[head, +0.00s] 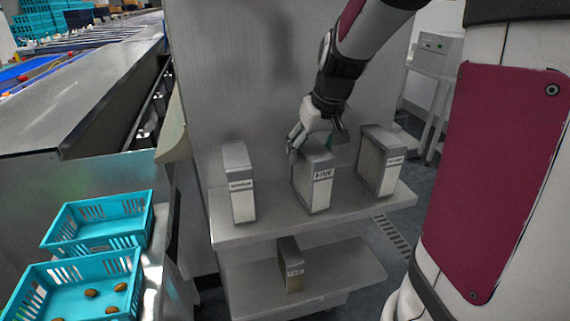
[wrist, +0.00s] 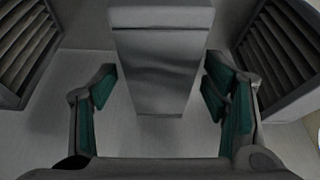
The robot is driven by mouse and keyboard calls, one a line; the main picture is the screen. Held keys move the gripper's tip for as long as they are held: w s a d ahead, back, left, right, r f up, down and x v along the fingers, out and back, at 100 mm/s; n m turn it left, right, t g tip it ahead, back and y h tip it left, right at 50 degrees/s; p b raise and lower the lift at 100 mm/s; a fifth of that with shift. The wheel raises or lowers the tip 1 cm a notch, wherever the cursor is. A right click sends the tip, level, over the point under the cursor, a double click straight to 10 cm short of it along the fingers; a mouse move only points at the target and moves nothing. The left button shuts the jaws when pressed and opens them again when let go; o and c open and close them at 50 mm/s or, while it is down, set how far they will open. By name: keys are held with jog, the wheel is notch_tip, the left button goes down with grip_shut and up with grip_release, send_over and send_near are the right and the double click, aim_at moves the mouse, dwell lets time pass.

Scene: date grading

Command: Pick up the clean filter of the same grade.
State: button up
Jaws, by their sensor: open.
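Three grey box-shaped filters stand upright on the upper shelf in the head view: a left one (head: 239,184), a middle one (head: 314,184) and a right one (head: 380,163). The middle filter's label seems to read FINE; the other two labels are too small to read. A smaller, darker filter (head: 290,265) with a label stands on the lower shelf. My gripper (head: 316,143) is at the top of the middle filter. In the wrist view, the open green-padded fingers (wrist: 160,98) stand on either side of the middle filter (wrist: 160,62), with gaps on both sides.
The upper shelf (head: 268,226) has bare room between the filters. The neighbouring filters show pleated sides at the left (wrist: 25,45) and right (wrist: 280,50) of the wrist view. Turquoise crates (head: 100,222), one holding several dates, stand at the left. A steel conveyor (head: 80,110) lies behind them.

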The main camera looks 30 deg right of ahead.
jog(key=shift+f, duration=0.2)
dwell(0.4)
jog(key=shift+c, duration=0.5)
grip_shut()
